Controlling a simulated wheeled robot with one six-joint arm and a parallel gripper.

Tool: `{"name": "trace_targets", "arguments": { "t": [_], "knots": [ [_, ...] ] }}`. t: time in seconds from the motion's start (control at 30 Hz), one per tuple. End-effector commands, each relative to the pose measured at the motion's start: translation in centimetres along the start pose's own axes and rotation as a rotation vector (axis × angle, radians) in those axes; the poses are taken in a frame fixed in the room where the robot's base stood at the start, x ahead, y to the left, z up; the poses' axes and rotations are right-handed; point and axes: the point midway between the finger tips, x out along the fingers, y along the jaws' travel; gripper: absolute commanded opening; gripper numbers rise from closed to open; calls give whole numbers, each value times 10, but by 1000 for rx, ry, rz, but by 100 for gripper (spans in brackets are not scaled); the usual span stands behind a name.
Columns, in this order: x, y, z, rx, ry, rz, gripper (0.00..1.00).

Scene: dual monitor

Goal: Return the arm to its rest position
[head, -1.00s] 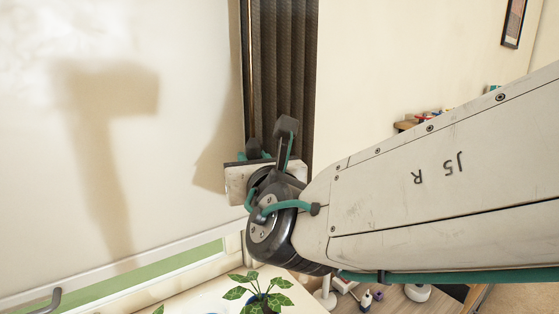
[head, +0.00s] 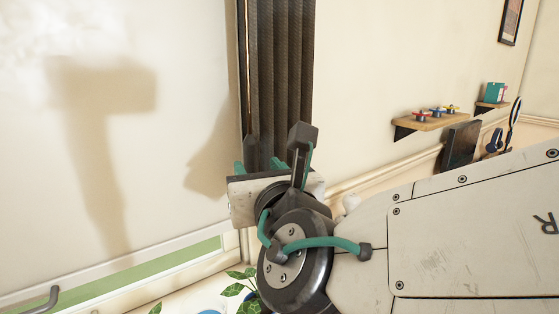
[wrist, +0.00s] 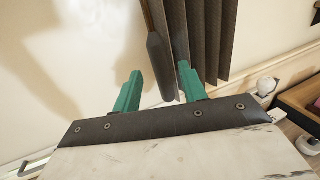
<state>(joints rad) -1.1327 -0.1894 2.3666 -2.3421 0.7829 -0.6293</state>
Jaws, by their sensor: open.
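My gripper (head: 259,165) is raised in front of a dark pleated curtain (head: 283,75) in the head view, left of the middle. My light grey arm runs from it to the lower right. In the wrist view, the two teal fingers of my gripper (wrist: 156,84) stand well apart with nothing held between them. The curtain (wrist: 208,35) shows behind and to the right of the fingers. In the head view the wrist and a dark block hide part of the fingers.
A wooden shelf (head: 432,122) with small colourful items hangs on the right wall, above my forearm. A wooden furniture edge (wrist: 303,98) shows at right in the wrist view.

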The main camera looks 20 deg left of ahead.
Motion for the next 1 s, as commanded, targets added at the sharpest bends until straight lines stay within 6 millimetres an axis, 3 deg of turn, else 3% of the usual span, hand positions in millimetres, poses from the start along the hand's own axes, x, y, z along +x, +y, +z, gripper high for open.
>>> {"name": "trace_targets", "arguments": {
  "t": [0.2,0.53,0.63,0.77,0.87,1.0],
  "knots": [
    [-16,0,0,0,0,0,42],
    [-17,-1,0,18,-2,-3,42],
    [-17,-14,-4,128,11,-65,42],
    [-28,-51,-24,375,60,-247,42],
    [-46,-108,-41,624,76,-486,42],
    [-93,-190,-72,978,53,-876,42]
  ]
}}
